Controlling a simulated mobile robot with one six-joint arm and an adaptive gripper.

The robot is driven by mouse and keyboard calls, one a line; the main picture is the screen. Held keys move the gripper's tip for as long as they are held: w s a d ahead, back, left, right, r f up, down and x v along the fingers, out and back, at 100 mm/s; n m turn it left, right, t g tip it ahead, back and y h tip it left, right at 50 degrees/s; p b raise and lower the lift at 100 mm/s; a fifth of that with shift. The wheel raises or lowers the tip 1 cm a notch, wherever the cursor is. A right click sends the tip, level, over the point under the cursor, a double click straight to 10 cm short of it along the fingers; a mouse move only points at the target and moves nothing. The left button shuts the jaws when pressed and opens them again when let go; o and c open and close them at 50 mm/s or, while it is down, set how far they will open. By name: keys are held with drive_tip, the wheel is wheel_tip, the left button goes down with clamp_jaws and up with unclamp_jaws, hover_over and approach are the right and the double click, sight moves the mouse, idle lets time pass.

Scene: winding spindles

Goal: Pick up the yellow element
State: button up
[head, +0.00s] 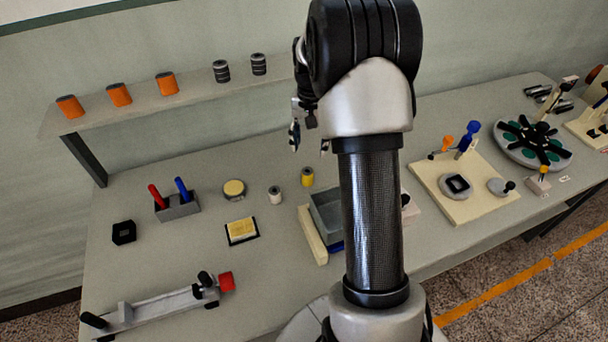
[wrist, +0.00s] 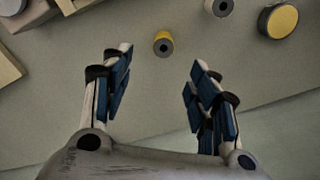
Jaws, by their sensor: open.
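The yellow element (head: 308,177) is a small yellow cylinder standing on the table, left of my arm in the head view. In the wrist view the yellow element (wrist: 163,44) shows from above with a dark round centre, a little beyond my fingertips and between their lines. My gripper (wrist: 160,72) is open and empty, its two blue-padded fingers spread wide and apart from the element. In the head view my gripper (head: 308,140) is partly hidden behind my arm, above the table near the element.
A white cylinder (head: 274,195) and a round yellow-topped piece (head: 234,190) stand left of the element. A grey bin (head: 325,215) stands in front of it. A shelf (head: 200,99) with orange and dark cylinders runs behind. Bare table lies around the element in the wrist view.

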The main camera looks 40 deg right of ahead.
sight(307, 171)
wheel_tip(307, 171, down, 8)
drive_tip(key=shift+f+b, duration=0.25)
drive_tip(key=shift+b, duration=0.95)
drive_tip(key=shift+w+a+f+b, duration=0.15)
drive_tip(key=shift+f+b, duration=0.5)
drive_tip(key=shift+f, duration=0.8)
drive_tip(key=shift+w+d+f+b, duration=0.15)
drive_tip(key=shift+f+b, duration=0.5)
drive_tip(key=shift+f, duration=0.8)
drive_tip(key=shift+a, duration=0.1)
drive_tip(key=shift+c, duration=0.3)
drive_tip(key=c, duration=1.1)
drive_tip(key=shift+r, duration=0.1)
